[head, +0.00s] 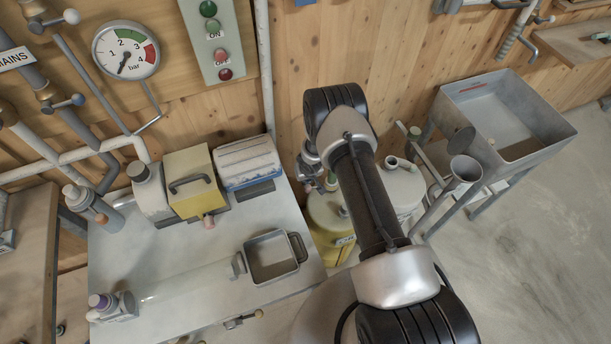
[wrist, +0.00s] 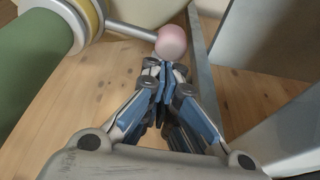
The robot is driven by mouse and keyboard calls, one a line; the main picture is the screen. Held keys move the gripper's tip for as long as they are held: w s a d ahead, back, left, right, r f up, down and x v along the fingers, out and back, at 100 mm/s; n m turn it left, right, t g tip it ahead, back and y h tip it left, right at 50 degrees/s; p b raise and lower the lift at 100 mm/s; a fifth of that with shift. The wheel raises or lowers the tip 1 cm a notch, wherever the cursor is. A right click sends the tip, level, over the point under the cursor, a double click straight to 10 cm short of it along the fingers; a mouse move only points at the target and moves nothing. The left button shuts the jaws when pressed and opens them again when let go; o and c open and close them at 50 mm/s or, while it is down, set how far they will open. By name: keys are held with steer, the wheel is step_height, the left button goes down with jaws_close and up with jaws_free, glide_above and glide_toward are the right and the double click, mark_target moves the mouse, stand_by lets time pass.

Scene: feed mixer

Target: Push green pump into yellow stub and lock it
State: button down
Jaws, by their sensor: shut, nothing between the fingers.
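The green pump (wrist: 28,55) shows in the wrist view as a large green cylinder at the upper left, cut off by the frame. A grey ring and a yellow band (wrist: 90,14), perhaps the yellow stub, adjoin its end. I cannot tell how deeply they are joined. A grey lever (wrist: 131,32) runs from there to a pink ball (wrist: 171,43). My gripper (wrist: 162,72) is shut and empty, its blue-padded fingers together just below the ball in the picture. I cannot tell whether they touch it. In the head view my gripper (head: 310,165) is partly hidden by my arm, left of it near the wall.
A yellow tank (head: 322,214) and a pale tank (head: 402,188) stand beside my arm. A bench (head: 120,260) with a yellow box (head: 190,170) and a square tray (head: 250,262) is at left. A grey trough (head: 545,125) stands at right. Floor is clear at lower right.

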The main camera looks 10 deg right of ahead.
mark_target(307, 190)
steer(key=shift+s+a+p, duration=0.1)
steer(key=shift+s+p, duration=0.25)
steer(key=shift+p, duration=0.05)
steer(key=shift+s+a+n+y+p, duration=0.1)
steer(key=shift+s+n+y+p, duration=0.35)
steer(key=shift+s+n, duration=0.85)
steer(key=s+n, duration=0.1)
steer(key=n, duration=0.1)
steer(key=shift+s+n+g+y, duration=0.3)
steer(key=shift+s+n+y, duration=0.05)
steer(key=shift+s+n, duration=0.05)
steer(key=shift+s+d+n+y, duration=0.3)
steer(key=shift+s+n, duration=0.4)
steer(key=shift+n, duration=0.3)
steer(key=shift+s+d, duration=0.2)
steer(key=shift+s, duration=0.3)
steer(key=shift+s+f+g, duration=0.1)
steer(key=shift+s+g, duration=0.05)
steer(key=shift+g, duration=0.15)
